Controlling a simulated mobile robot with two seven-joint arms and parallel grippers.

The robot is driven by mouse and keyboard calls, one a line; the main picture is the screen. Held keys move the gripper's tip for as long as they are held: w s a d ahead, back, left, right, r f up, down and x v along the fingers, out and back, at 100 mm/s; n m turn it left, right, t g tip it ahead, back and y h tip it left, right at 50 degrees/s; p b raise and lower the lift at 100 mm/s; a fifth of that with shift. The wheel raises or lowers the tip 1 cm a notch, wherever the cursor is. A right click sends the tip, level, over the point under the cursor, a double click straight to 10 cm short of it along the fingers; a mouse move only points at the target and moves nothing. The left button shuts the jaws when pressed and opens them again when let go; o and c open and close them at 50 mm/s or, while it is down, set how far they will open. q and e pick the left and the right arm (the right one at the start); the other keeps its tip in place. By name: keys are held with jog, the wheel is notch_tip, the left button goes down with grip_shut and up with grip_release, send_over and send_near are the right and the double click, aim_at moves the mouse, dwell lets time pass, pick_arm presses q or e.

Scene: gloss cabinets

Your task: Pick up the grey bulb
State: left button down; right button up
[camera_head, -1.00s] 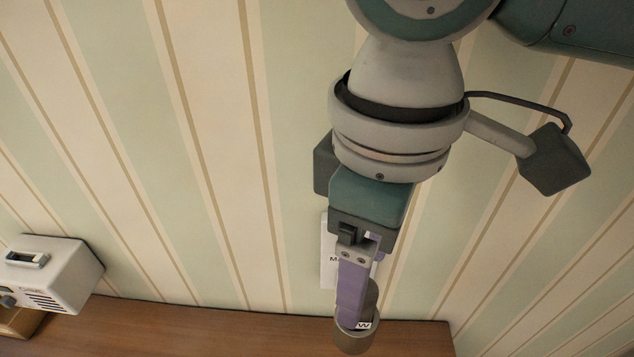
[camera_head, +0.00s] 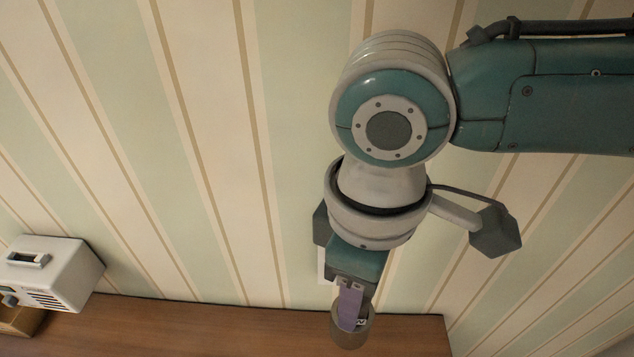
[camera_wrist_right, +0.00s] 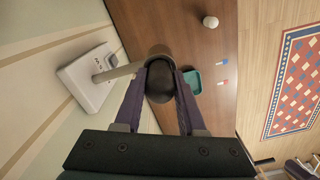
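The grey bulb (camera_wrist_right: 159,83) shows as a dark, rounded body in the right wrist view, at the mouth of a grey-brown cup (camera_wrist_right: 158,53). A pale arm joins this cup to a white plate (camera_wrist_right: 86,80) on the striped wall. In the head view the cup (camera_head: 349,334) is below my right gripper (camera_head: 350,318), and the bulb is hidden. My right gripper's purple fingers lie on either side of the bulb, their tips at the cup's mouth. I cannot tell whether they press on the bulb. My left gripper is not in view.
A brown wooden top (camera_head: 230,325) runs along the wall. A white radio-like box (camera_head: 55,270) stands at the left. In the wrist view a teal tray (camera_wrist_right: 194,84), a white ball (camera_wrist_right: 210,22) and small red-and-blue pieces lie on the wood. A patterned rug (camera_wrist_right: 295,80) is beyond.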

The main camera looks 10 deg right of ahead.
grip_shut()
jog(key=shift+r, duration=0.15)
